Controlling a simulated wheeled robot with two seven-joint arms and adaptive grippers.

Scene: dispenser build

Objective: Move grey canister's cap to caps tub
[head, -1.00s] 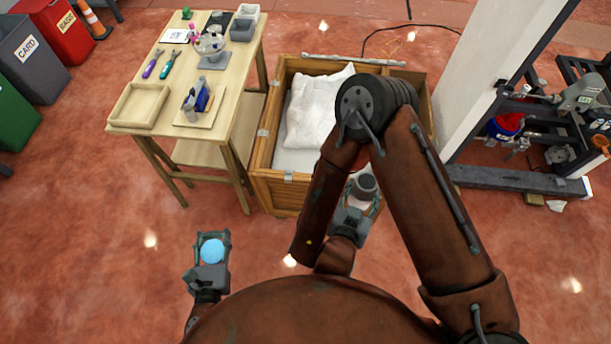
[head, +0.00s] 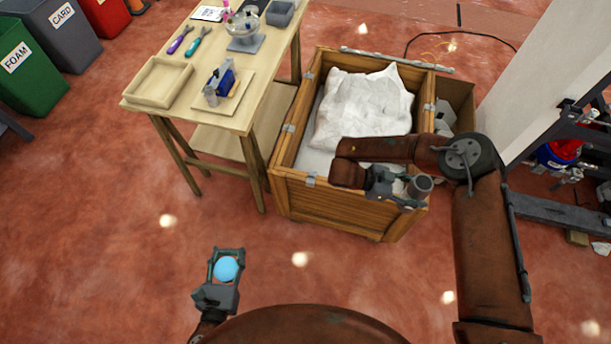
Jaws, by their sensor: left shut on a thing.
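My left gripper (head: 227,256) is at the lower left, over open floor, shut on a round light-blue cap (head: 227,269). The grey canister (head: 420,185) is at the front right of the wooden crate, with a dark open-looking top. My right gripper (head: 405,197) is around the canister and appears shut on it, held by the crate's front rim. A grey tub (head: 280,13) stands at the table's far right corner. I cannot read a label on it, so I cannot tell if it is the caps tub.
The table (head: 150,108) carries a wooden tray (head: 158,82), a board with a blue-and-grey fixture (head: 222,84), a glass device (head: 244,32) and two hand tools. The wooden crate (head: 335,208) holds a white bag (head: 362,108). The floor before the table is clear.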

